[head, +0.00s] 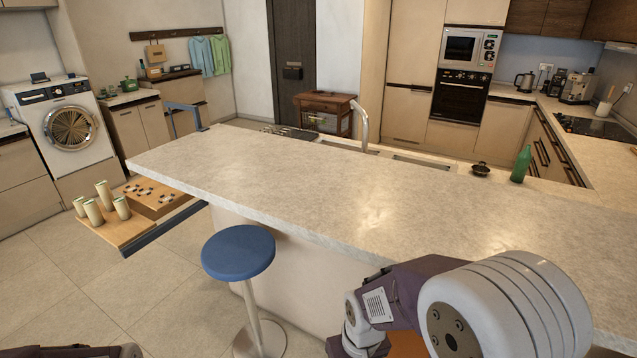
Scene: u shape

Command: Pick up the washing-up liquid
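A green bottle (521,164), which looks like the washing-up liquid, stands upright at the far edge of the light stone counter (330,190), right of the sink. No label on it is readable at this distance. My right arm comes in at the lower right, in front of the counter, well apart from the bottle; its gripper is out of view. Only a small part of my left arm shows at the bottom left edge, and its gripper is out of view.
A small dark bowl (481,169) sits left of the bottle, and a tall tap (362,125) rises at the sink. The counter's middle is bare. A blue stool (238,252) stands at the near side. A low wooden board (118,232) with several cups is at left.

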